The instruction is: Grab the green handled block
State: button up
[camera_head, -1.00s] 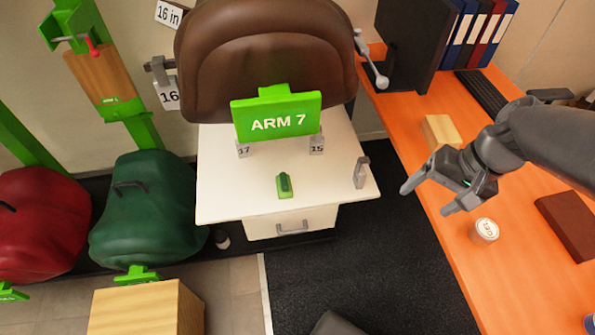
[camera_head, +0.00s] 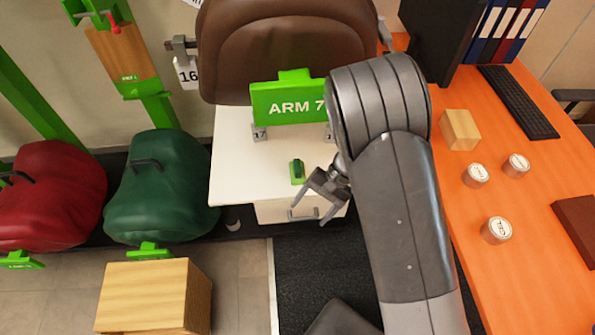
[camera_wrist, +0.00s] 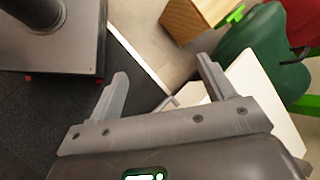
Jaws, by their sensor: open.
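The green handled block (camera_head: 297,171) is a small green base with a dark green handle on top. It sits on the white tabletop (camera_head: 235,165), in front of the green ARM 7 sign. My gripper (camera_head: 310,205) is open and empty, just to the right of the block and nearer the front edge of the table. It is apart from the block. In the wrist view my open gripper (camera_wrist: 160,88) shows two spread fingers with nothing between them. The block is not seen in the wrist view.
My arm hides the table's right side. An orange desk (camera_head: 465,240) with cans and a wooden block (camera_head: 459,130) is at right.

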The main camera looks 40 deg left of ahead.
aim_at(297, 165)
jog(key=s+a+f+h, duration=0.1)
jog(key=s+a+f, duration=0.25)
jog(key=f, duration=0.45)
jog(key=w+a+f+n+t, duration=0.1)
jog(key=w+a+f+t, duration=0.2)
jog(key=w+f, duration=0.15)
jog(key=w+a+r+n+t, duration=0.1)
jog(key=w+a+t, duration=0.1)
jog(key=w+a, duration=0.1)
jog(key=w+a+n+t, duration=0.1)
jog(key=w+a+t, duration=0.2)
jog(key=w, duration=0.3)
jog(key=w+a+r+n+t+y, duration=0.1)
jog(key=w+a+t, duration=0.1)
jog(key=w+a, duration=0.2)
jog(key=shift+w+a+r, duration=0.25)
jog(key=shift+w+r, duration=0.1)
jog(key=shift+w+a+t, duration=0.1)
jog(key=shift+a+t, duration=0.05)
jog(key=shift+t, duration=0.15)
jog(key=shift+x, duration=2.4)
jog(key=shift+c, duration=0.4)
jog(key=c, duration=1)
jog(key=shift+r, duration=0.15)
